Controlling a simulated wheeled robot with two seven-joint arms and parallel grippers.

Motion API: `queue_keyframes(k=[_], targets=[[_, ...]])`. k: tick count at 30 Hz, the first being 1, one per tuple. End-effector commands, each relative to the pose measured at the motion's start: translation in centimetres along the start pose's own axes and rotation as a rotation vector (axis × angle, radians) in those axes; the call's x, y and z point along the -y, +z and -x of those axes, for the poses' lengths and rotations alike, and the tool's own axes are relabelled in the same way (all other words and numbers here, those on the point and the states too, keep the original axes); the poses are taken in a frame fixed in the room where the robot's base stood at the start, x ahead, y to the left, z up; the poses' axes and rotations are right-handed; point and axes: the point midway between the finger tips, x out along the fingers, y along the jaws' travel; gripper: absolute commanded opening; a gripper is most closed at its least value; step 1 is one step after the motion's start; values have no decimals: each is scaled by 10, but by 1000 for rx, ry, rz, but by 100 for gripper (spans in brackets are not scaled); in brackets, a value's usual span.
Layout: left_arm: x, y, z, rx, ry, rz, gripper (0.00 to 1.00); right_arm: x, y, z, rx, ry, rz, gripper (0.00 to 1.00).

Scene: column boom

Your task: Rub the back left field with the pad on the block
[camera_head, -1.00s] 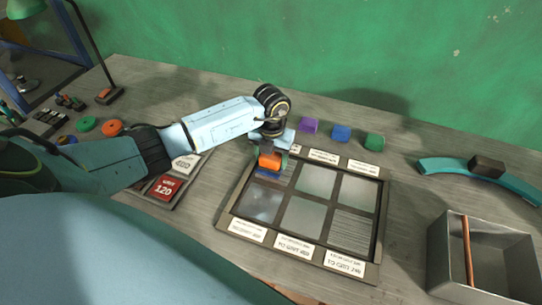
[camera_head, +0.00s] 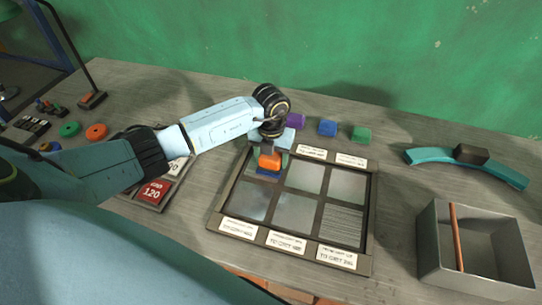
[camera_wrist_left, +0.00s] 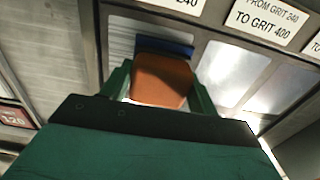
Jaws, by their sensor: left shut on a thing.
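My left gripper (camera_head: 270,157) is shut on an orange block (camera_head: 270,161) with a blue pad (camera_head: 268,173) on its underside. In the left wrist view the orange block (camera_wrist_left: 162,80) sits between the green fingers, with the blue pad (camera_wrist_left: 165,46) at its far edge. The block is over the back left field (camera_wrist_left: 125,30) of the framed panel (camera_head: 367,225), and hides most of that field in the head view. I cannot tell for sure whether the pad touches the surface. My right gripper is not in view.
Purple, blue and green blocks (camera_head: 327,128) stand behind the panel. A grey bin (camera_head: 430,250) with a divider is at the right, a teal curved piece (camera_head: 430,156) behind it. A tray with a red 120 card (camera_head: 154,191) lies left of the panel.

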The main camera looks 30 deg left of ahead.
Motion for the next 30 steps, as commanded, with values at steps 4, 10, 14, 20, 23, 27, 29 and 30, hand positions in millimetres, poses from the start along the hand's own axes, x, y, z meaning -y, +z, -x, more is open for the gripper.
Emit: queue_keyframes(k=[4, 10, 14, 20, 23, 27, 29, 30], targets=[[-13, -4, -4, -12, 10, 1, 37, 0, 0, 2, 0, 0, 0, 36], [-28, -4, -4, -13, 14, 2, 37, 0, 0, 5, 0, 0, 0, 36], [-37, -4, -3, -12, 14, 3, 37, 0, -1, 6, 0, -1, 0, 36], [-39, -4, -3, -11, 13, 2, 37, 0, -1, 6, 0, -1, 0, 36], [-39, -4, -3, -11, 14, 2, 37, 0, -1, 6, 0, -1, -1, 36], [-37, -4, -2, -11, 13, 2, 37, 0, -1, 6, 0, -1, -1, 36], [-34, -3, -2, -10, 12, 1, 37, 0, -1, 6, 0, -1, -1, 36], [-31, -3, -2, -10, 11, 1, 37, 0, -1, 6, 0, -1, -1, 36]])
